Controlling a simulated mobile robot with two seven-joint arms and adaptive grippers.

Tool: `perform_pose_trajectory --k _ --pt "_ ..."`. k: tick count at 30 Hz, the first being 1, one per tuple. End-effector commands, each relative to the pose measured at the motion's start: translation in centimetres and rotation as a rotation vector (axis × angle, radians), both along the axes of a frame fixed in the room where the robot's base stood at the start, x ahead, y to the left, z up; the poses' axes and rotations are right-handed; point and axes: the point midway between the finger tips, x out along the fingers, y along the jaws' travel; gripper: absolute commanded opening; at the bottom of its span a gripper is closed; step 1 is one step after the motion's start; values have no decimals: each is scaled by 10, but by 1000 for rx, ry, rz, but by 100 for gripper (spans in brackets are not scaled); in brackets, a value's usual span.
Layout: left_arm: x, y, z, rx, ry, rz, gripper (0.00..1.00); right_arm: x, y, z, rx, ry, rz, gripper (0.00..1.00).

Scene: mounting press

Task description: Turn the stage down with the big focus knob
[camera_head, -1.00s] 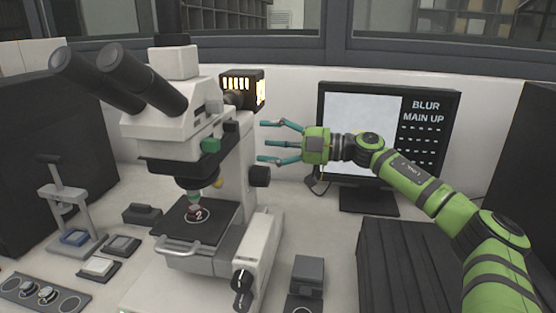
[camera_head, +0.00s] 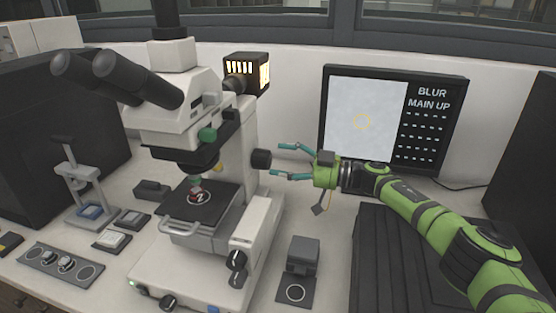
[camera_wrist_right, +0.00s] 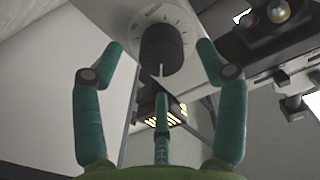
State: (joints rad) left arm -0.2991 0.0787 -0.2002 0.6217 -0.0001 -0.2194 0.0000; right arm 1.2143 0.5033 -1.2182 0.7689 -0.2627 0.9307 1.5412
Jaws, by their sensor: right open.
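The microscope's big focus knob (camera_head: 261,159) is a black cylinder on the right side of the white stand. The right wrist view shows the knob (camera_wrist_right: 161,48) with a pale marked dial behind it, between my fingertips and beyond them. My right gripper (camera_head: 277,160) is open, just right of the knob, its teal fingers pointing at it. I see no contact. The black stage (camera_head: 222,203) sits under the objectives and carries a small red sample (camera_head: 195,191) by a "2" mark. My left gripper is not in view.
A monitor (camera_head: 362,120) behind my right arm reads "BLUR MAIN UP". Smaller black knobs (camera_head: 237,260) sit low on the stand. A grey block (camera_head: 302,254) stands right of the base. A hand press (camera_head: 88,190) and small trays (camera_head: 112,239) lie left.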

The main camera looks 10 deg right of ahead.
Motion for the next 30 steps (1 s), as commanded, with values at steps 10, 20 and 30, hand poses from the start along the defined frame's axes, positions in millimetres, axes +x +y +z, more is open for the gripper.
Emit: perform_pose_trajectory --k 10,20,30 --pt "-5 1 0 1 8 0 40 17 36 0 0 -1 -1 73" --pt "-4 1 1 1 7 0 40 18 38 0 0 -2 -2 65" --pt "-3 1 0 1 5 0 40 17 39 -2 -3 -3 0 18"
